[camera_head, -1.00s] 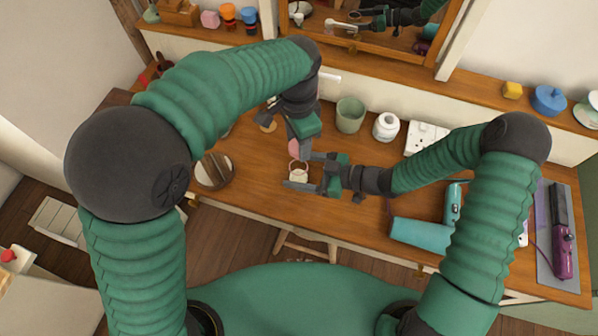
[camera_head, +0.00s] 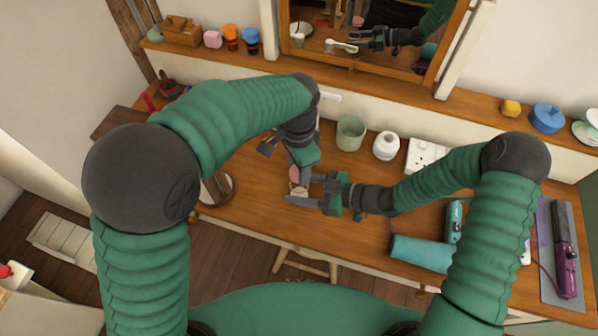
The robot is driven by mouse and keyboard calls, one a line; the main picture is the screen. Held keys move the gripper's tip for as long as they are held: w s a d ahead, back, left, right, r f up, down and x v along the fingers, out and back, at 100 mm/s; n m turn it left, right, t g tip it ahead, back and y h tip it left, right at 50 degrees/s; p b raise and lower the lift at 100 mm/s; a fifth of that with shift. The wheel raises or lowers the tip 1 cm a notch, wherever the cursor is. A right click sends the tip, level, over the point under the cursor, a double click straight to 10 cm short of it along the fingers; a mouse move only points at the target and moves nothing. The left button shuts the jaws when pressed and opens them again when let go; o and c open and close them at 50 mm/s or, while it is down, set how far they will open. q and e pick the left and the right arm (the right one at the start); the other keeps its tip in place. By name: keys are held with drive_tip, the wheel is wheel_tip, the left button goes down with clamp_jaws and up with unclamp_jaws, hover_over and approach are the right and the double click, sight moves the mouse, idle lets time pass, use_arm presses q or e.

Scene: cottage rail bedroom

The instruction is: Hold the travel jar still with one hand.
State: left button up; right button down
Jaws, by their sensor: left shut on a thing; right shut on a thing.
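A small pale jar (camera_head: 299,190), which looks like the travel jar, is at the tips of my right gripper (camera_head: 303,190), above or on the wooden dressing table. My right gripper comes in from the right, shut on the jar. My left gripper (camera_head: 297,167) comes from above and is shut on a small pink thing (camera_head: 295,173), which looks like a lid. The pink thing is right at the jar's top; I cannot tell whether they touch. The fingers hide much of both.
A round mirror (camera_head: 217,188) stands left of the grippers. The table's front middle is clear.

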sight(299, 190)
use_arm(q)
drive_tip(key=shift+f, duration=0.8)
drive_tip(key=shift+f, duration=0.1)
drive_tip(key=shift+f, duration=0.8)
drive_tip(key=shift+f, duration=0.55)
